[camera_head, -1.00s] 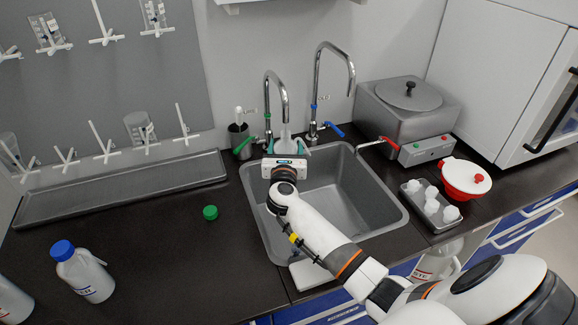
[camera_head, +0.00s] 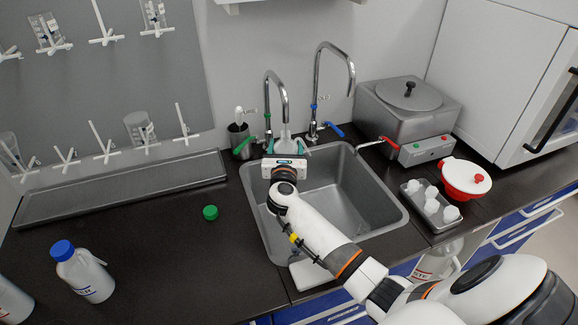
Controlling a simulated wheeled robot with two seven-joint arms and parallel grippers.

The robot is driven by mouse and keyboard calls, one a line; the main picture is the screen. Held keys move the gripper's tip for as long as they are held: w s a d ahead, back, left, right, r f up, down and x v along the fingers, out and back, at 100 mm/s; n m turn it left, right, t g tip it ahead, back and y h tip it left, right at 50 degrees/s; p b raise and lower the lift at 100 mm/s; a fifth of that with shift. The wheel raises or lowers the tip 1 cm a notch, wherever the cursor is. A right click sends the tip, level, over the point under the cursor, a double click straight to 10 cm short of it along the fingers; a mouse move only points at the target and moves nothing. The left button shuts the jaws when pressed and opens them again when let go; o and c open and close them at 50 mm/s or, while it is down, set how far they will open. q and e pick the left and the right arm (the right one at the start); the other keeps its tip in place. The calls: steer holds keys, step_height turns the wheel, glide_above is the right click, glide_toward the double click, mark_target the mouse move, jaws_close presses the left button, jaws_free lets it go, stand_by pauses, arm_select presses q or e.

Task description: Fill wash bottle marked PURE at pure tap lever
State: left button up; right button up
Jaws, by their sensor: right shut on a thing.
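My right gripper (camera_head: 286,147) is at the back of the sink, below the spout of the tap with the green lever (camera_head: 243,146). It is shut on a pale, translucent bottle (camera_head: 286,141), which is mostly hidden by the gripper. The bottle has no visible cap, and its mouth is just under the spout (camera_head: 284,98). No marking on it can be read from here. A green screw cap (camera_head: 210,212) lies on the counter left of the sink. I cannot tell whether water is flowing. My left gripper is out of view.
A second tap with a blue lever (camera_head: 334,129) stands to the right. A steel bath (camera_head: 406,112) and a small tray of white cups (camera_head: 432,222) are right of the sink (camera_head: 340,190). A blue-capped bottle (camera_head: 86,275) stands front left. The counter between is clear.

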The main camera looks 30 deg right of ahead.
steer(key=shift+s+r, duration=0.1)
stand_by(0.5)
steer(key=shift+s+a+p, duration=0.2)
steer(key=shift+s+p, duration=0.25)
steer(key=shift+s, duration=0.15)
steer(key=shift+s+a, duration=0.1)
steer(key=shift+s, duration=0.45)
steer(key=s+a+p, duration=0.2)
steer(key=s, duration=0.5)
steer(key=shift+s, duration=0.35)
